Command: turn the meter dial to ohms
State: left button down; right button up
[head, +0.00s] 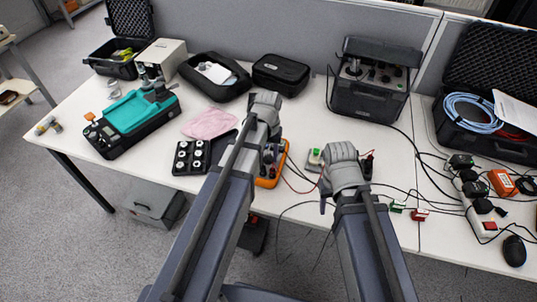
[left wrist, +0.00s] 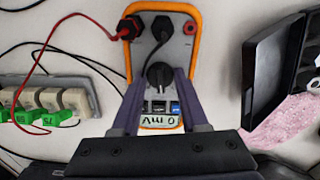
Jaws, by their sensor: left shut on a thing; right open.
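The meter (head: 269,181) has an orange rim and lies on the table, partly hidden in the head view by my left arm. In the left wrist view its grey face (left wrist: 180,55) has a dark round dial (left wrist: 159,74) in the middle. A small display (left wrist: 160,122) appears upside down and seems to read 0 mV. My left gripper (left wrist: 160,80) has a finger on each side of the dial and is shut on it. It is at the meter in the head view (head: 270,152). My right gripper (head: 323,196) is open and empty, right of the meter.
Red (left wrist: 129,30) and black (left wrist: 161,27) leads are plugged into the meter. A grey block with green connectors (left wrist: 50,117) is beside it. A black tray with round pieces (head: 191,155) and a pink cloth (head: 208,122) lie to its left. Cables trail across the table's right side.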

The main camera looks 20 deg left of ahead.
aim_at(268, 157)
pick_arm(q)
jog(key=shift+m, duration=0.5)
dwell(0.3)
jog(key=shift+c, duration=2.2)
grip_release()
notch_tip(268, 157, up, 8)
jog(key=p, duration=0.8)
jog(key=shift+f, duration=0.1)
pick_arm(e)
notch_tip(268, 157, up, 8)
jog(key=shift+f, duration=0.1)
